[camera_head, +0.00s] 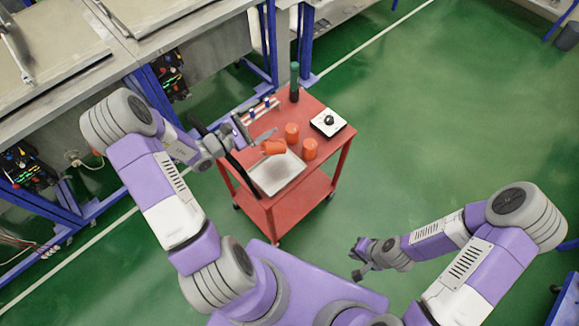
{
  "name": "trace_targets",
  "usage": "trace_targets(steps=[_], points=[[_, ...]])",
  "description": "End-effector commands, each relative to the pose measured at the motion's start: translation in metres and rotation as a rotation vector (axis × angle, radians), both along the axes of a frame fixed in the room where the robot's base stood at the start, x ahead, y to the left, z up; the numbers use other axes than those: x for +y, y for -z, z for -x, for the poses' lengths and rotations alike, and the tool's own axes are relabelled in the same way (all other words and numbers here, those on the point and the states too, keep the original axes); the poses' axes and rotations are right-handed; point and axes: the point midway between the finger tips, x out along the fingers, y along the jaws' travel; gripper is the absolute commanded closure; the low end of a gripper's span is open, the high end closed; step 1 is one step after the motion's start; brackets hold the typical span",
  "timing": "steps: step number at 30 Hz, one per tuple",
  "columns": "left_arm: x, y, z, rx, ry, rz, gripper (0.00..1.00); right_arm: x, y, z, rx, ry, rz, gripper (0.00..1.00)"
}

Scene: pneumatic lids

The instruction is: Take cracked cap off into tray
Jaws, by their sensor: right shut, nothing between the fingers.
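An orange cap (273,147) is tilted at the fingers of my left gripper (262,141), which appears shut on it. The cap is over the far edge of a pale, shallow tray (276,178) on the red cart. Two more orange pieces (291,131) and (310,149) stand upright on the cart, right of the held cap. Cracks are too small to make out on any of them. My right gripper (357,262) is shut and empty, away from the cart over the floor.
The red cart (316,174) also carries a white square plate with a black knob (328,121), a dark green upright cylinder (294,82) and a small rack (258,109) at the back left. Grey workbenches (215,66) stand left.

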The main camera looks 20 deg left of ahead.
Motion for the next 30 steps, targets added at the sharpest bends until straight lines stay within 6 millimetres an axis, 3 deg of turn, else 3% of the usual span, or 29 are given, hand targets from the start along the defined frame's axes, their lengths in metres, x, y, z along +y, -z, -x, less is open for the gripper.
trace_targets(steps=[8, 21, 30], points=[[0.002, 0.000, 0.003, 0.001, -0.002, -0.001, 0.08, 0.000, 0.001, 0.000, 0.000, 0.000, 0.000, 1.00], [0.032, 0.001, 0.059, 0.001, -0.003, -0.001, 0.08, 0.000, 0.015, 0.000, 0.000, 0.000, 0.000, 1.00], [0.035, 0.000, 0.068, 0.000, 0.000, 0.000, 0.08, 0.000, 0.015, 0.000, 0.000, 0.000, 0.000, 1.00]])
